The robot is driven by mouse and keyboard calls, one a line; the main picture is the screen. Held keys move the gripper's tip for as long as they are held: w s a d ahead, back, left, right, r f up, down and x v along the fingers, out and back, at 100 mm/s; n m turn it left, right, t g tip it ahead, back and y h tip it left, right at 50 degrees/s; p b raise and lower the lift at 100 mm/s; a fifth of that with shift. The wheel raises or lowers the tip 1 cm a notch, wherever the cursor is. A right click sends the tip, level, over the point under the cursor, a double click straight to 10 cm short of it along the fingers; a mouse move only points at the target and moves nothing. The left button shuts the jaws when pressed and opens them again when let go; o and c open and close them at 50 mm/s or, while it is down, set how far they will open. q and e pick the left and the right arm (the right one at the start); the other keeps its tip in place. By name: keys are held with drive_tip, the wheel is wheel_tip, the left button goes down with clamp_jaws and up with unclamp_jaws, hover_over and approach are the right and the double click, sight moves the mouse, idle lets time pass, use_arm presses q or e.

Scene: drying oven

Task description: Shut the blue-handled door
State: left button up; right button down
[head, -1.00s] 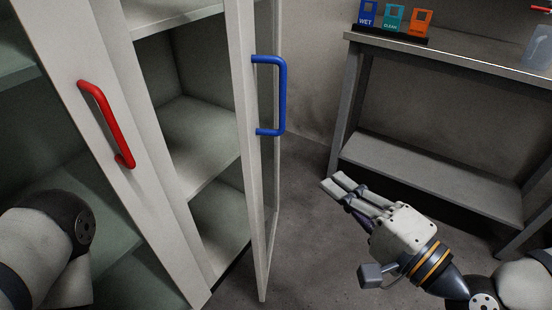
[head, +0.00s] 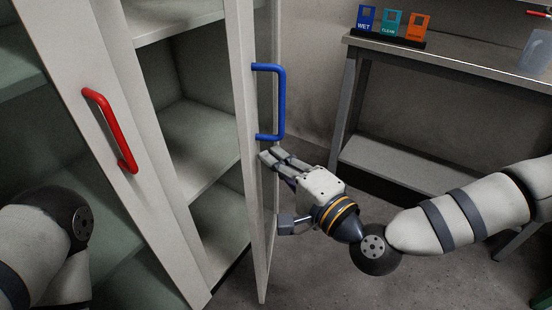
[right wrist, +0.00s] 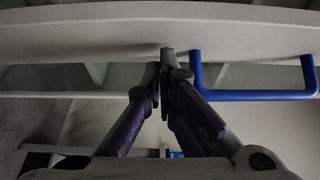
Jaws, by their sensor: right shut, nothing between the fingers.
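The blue-handled door (head: 247,190) stands open in the head view, seen nearly edge-on, with the cabinet shelves showing to its left. Its blue handle (head: 281,103) is on the right face, and it also shows at the right of the right wrist view (right wrist: 255,96). My right gripper (head: 268,157) is shut and empty, with its fingertips at the door's outer side just below the handle. In the right wrist view the closed fingertips (right wrist: 167,56) are close to the door's pale face; I cannot tell whether they touch. My left gripper is out of view.
The red-handled door (head: 75,130) is at the left, with its red handle (head: 112,132). A metal table (head: 460,62) at the right holds a rack of blue, teal and orange tags (head: 392,24). Floor is clear between door and table.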

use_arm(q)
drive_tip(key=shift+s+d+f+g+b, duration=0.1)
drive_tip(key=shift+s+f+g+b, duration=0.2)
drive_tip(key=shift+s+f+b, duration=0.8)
use_arm(e)
drive_tip(key=w+a+m+t+h, duration=0.1)
drive_tip(key=w+a+m+h, duration=0.1)
drive_tip(key=a, duration=0.6)
drive_tip(key=w+a+m+t+h, duration=0.1)
drive_tip(key=w+a+m+h, duration=0.1)
drive_tip(key=a, duration=0.6)
drive_tip(key=shift+w+a+r+h, duration=0.2)
drive_tip(key=shift+w+h, duration=0.35)
drive_tip(key=shift+h, duration=0.35)
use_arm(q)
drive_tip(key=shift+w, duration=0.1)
use_arm(e)
drive_tip(key=shift+t, duration=0.3)
